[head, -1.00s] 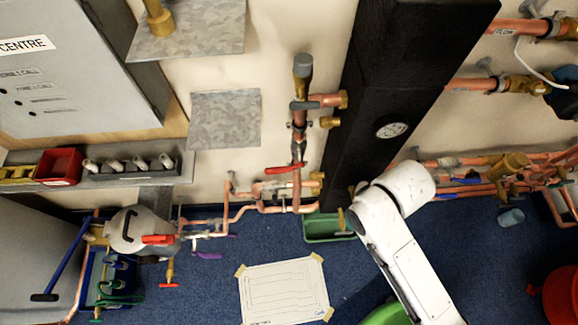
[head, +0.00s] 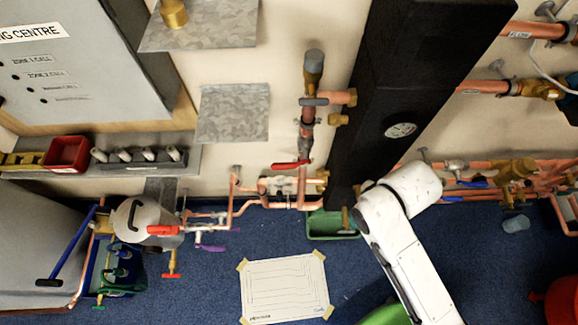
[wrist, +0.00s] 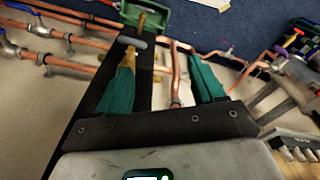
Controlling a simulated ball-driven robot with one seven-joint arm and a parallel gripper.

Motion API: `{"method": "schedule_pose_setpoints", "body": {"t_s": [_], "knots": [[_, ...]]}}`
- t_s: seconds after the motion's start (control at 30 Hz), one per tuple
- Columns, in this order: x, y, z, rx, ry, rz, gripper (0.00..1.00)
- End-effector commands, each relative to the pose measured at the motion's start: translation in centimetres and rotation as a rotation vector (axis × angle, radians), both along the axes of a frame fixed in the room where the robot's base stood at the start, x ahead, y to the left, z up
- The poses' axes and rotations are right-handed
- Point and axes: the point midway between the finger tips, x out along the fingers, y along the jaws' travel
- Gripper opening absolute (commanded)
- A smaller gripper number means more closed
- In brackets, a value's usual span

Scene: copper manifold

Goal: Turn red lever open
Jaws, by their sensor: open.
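A red lever (head: 290,165) sits on the vertical copper pipe left of the black column, roughly level in the head view. Two other red handles show lower left, one by the grey round vessel (head: 162,230) and one on a small brass tap (head: 171,276). In the wrist view my gripper (wrist: 163,58) has its two teal fingers spread apart with nothing gripped. Copper pipe and the black column show behind them. I cannot make out the lever between the fingers there. In the head view the gripper itself is not visible, only my white arm.
The black column (head: 395,75) with a gauge stands right of the lever. A green tray (head: 330,226) lies at its foot, also seen in the wrist view (wrist: 146,16). Copper pipes (head: 478,87) run at the right. A taped paper sheet (head: 285,288) lies on blue floor.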

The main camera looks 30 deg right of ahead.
Motion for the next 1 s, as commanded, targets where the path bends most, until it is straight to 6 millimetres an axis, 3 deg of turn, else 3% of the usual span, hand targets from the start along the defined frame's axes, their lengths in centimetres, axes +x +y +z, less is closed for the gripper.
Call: {"method": "schedule_pose_setpoints", "body": {"t_s": [0.13, 0.27, 0.37, 0.57, 0.77, 0.9, 1.0], "knots": [[0.0, 0.0, 0.0, 0.0, 0.0, 0.0, 0.68], [0.3, 0.0, -0.7, -0.019, 0.005, 0.008, 0.55], [1.4, -0.2, -2.7, -0.095, 0.02, 0.036, 0.46], [6.2, 0.3, -7.3, -0.424, 0.039, 0.17, 0.45], [12.1, 3.9, -8.5, -0.826, -0.029, 0.337, 0.45], [15.4, 8.4, -7.7, -1.096, -0.13, 0.445, 0.45], [16.8, 11.7, -6.6, -1.246, -0.205, 0.497, 0.45]]}}
